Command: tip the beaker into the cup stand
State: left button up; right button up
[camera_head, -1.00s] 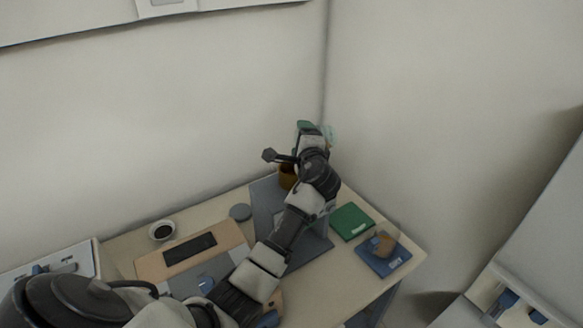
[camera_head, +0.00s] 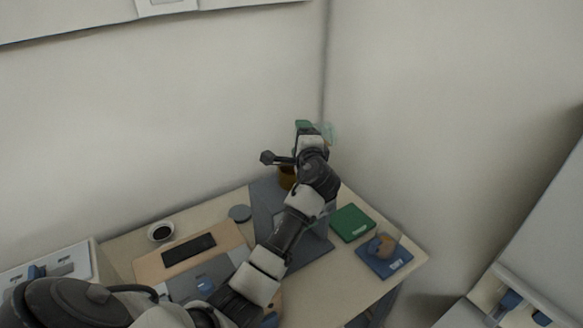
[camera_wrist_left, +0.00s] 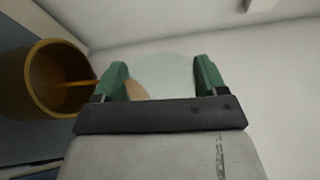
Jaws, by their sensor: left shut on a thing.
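My left gripper (camera_wrist_left: 160,85), with green fingertips, is shut on a clear pale-green beaker (camera_wrist_left: 165,70) that is hard to see against the wall. In the head view the gripper (camera_head: 312,128) is raised above the back of the desk, with the beaker (camera_head: 329,133) at its right. A brown-orange cup-shaped stand (camera_head: 287,178) is below the gripper, partly hidden by my arm. In the left wrist view this stand (camera_wrist_left: 35,80) is at the left, its opening facing the fingers. A thin orange streak shows at its mouth; I cannot tell what it is. My right gripper is not in view.
A grey mat (camera_head: 262,197) lies under the stand. A green book (camera_head: 352,222) and a blue book (camera_head: 372,262) bearing a clear container with brown contents (camera_head: 385,243) lie at the right. A white cup (camera_head: 161,231) stands at the left. Walls close the back corner.

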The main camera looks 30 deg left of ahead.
pick_arm(q)
jog(key=shift+s+n+b, duration=0.1)
jog(key=shift+n+b, duration=0.2)
jog(key=shift+b, duration=0.3)
jog(key=shift+a, duration=0.1)
jog(key=shift+s+d, duration=0.25)
jog(key=shift+d, duration=0.2)
jog(key=shift+w+a+r, duration=0.1)
jog(key=shift+w+a, duration=0.4)
jog(key=shift+a, duration=0.55)
